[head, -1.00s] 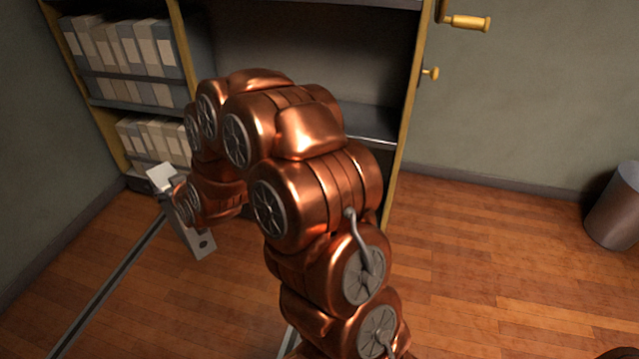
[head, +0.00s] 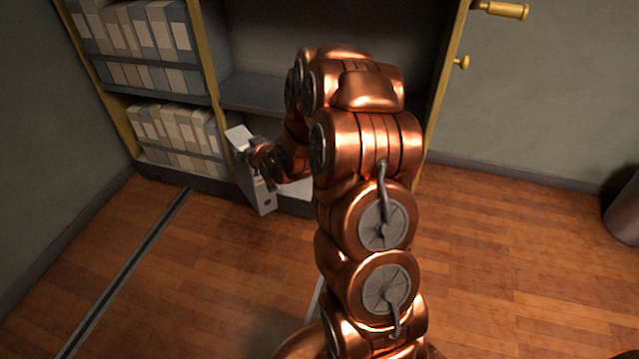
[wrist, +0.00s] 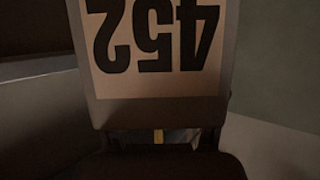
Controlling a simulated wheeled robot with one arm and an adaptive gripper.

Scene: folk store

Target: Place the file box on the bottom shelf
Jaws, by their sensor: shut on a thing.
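The grey file box (head: 252,182) is held by my gripper (head: 262,165) low in front of the shelf unit, slightly tilted. In the wrist view the file box (wrist: 155,100) fills the middle, with a label reading "452" upside down. My gripper is shut on it; its fingertips are mostly hidden. The bottom shelf (head: 298,204) shows as a pale strip low in the right bay, just right of the box. My arm hides much of that bay. I cannot tell whether the box touches the shelf.
The left bay holds rows of file boxes (head: 175,128) beside a yellow upright post (head: 206,75). An upper shelf (head: 250,92) spans the right bay above my gripper. A yellow crank handle (head: 503,10) sticks out at the right. A bin (head: 625,208) stands far right. The wooden floor is clear.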

